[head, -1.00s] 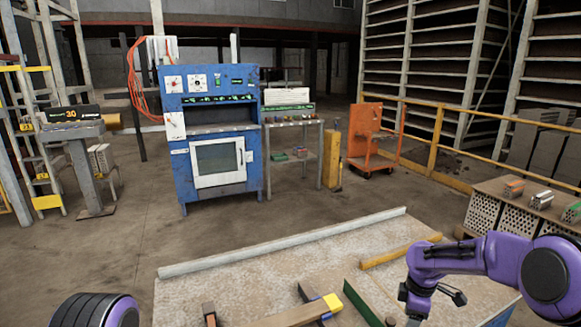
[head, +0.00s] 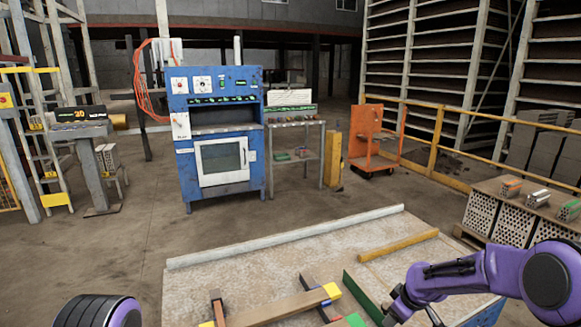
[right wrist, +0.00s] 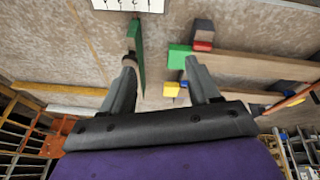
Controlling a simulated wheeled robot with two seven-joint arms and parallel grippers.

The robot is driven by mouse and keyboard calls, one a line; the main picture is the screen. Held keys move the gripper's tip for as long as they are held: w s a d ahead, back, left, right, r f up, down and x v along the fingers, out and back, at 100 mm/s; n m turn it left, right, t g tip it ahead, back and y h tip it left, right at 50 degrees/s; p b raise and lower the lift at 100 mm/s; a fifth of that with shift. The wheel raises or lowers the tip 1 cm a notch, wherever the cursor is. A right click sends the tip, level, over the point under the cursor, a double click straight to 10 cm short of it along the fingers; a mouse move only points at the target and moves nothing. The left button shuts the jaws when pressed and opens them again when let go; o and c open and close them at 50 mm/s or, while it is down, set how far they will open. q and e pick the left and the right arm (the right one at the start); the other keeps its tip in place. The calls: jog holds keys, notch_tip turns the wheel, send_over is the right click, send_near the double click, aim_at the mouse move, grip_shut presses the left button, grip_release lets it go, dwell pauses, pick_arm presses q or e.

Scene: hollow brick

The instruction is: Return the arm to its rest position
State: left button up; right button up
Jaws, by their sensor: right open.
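My purple right arm (head: 445,285) reaches in from the right over the front of the work table (head: 250,262); its gripper is partly cut off by the bottom edge. In the right wrist view the right gripper (right wrist: 159,66) is open, its two dark fingers apart with nothing held between them. A green strip (right wrist: 136,48) is beside its left fingertip; whether they touch is unclear. Near its right finger are a green block (right wrist: 179,56), a red block (right wrist: 203,46) and a yellow block (right wrist: 171,89). Only part of my left arm (head: 97,312) shows at bottom left; its gripper is out of view.
The table holds a wooden bar with a yellow end (head: 285,307), a green strip (head: 362,297) and a yellow bar (head: 398,245). A pale rail (head: 290,236) runs along its back edge. A bench with hollow bricks (head: 508,215) stands right. Behind are a blue machine (head: 215,130) and orange cart (head: 373,140).

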jog(key=s+a+f+m+t+h, duration=0.1)
jog(key=s+f+m+t+h, duration=0.15)
jog(key=s+f+m, duration=1.1)
jog(key=s+d+f+g+h, duration=0.2)
jog(key=s+g, duration=0.1)
jog(key=s, duration=2.4)
jog(key=shift+f, duration=0.2)
jog(key=shift+m, duration=0.25)
